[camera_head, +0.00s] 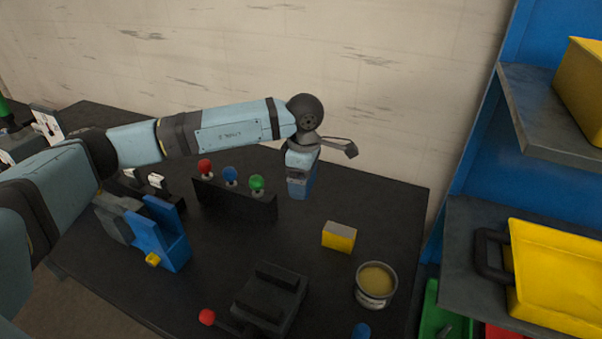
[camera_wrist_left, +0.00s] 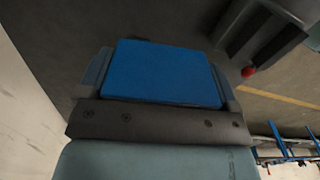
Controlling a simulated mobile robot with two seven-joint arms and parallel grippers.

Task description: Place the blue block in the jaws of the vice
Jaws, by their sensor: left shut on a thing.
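The blue block (camera_wrist_left: 165,72) fills the middle of the left wrist view, between the fingers of my left gripper. My left gripper (camera_head: 300,184) is shut on it and points down over the back right of the dark table; in the head view the block is hard to tell from the fingers. A black device (camera_head: 268,296) with two raised jaws and a red-knobbed handle (camera_head: 208,317), which looks like the vice, stands at the front middle, nearer than the gripper. No block shows between its jaws. My right gripper is not in view.
A rack with red, blue and green knobs (camera_head: 231,176) stands left of the gripper. A yellow block (camera_head: 339,237) and an open tin (camera_head: 376,285) are at front right. A blue fixture (camera_head: 160,235) stands left. Shelves with yellow bins (camera_head: 555,280) border the right.

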